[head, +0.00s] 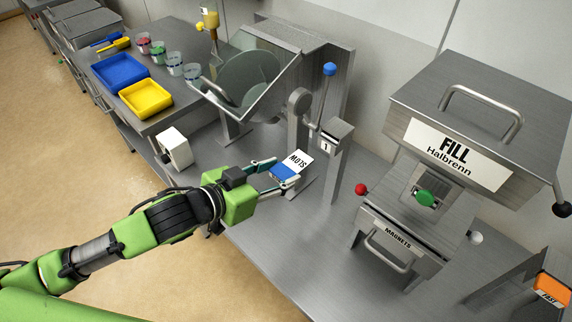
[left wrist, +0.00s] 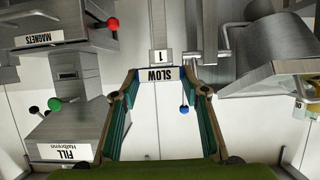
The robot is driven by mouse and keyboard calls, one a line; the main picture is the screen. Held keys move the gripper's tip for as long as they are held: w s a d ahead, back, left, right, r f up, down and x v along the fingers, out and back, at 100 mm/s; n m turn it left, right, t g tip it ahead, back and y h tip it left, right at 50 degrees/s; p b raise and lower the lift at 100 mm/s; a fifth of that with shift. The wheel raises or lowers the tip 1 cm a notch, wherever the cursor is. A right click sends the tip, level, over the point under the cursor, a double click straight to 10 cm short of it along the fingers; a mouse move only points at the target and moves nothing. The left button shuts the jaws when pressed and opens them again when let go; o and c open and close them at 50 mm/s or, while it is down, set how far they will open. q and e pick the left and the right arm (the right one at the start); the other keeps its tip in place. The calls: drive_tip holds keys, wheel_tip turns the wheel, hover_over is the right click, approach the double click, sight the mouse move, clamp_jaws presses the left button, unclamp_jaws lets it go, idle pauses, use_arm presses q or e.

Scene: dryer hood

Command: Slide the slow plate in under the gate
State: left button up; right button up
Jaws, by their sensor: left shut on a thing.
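The slow plate (head: 287,170) is a small blue piece with a white label reading SLOW. My left gripper (head: 283,173) is shut on it and holds it out to the right, just left of the grey post with the block marked 1 (head: 335,141). In the left wrist view the plate (left wrist: 160,74) sits between the fingertips, with the block marked 1 (left wrist: 161,57) directly beyond it. I cannot tell for certain which part is the gate, or whether the plate touches the slot. My right gripper is not in view.
A blue-knobbed lever (head: 329,69) rises beside the post. To the right stand the FILL hopper (head: 470,120), the MAGNETS drawer (head: 396,242) and an orange FAST plate (head: 551,287). A white block (head: 177,148), yellow tray (head: 146,98) and blue tray (head: 120,71) are left. The front bench is clear.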

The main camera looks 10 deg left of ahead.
use_arm(q)
drive_tip(key=s+a, duration=0.1)
drive_tip(key=s, duration=0.1)
drive_tip(key=s+a, duration=0.2)
drive_tip(key=shift+s, duration=0.2)
drive_tip(key=shift+w, duration=0.1)
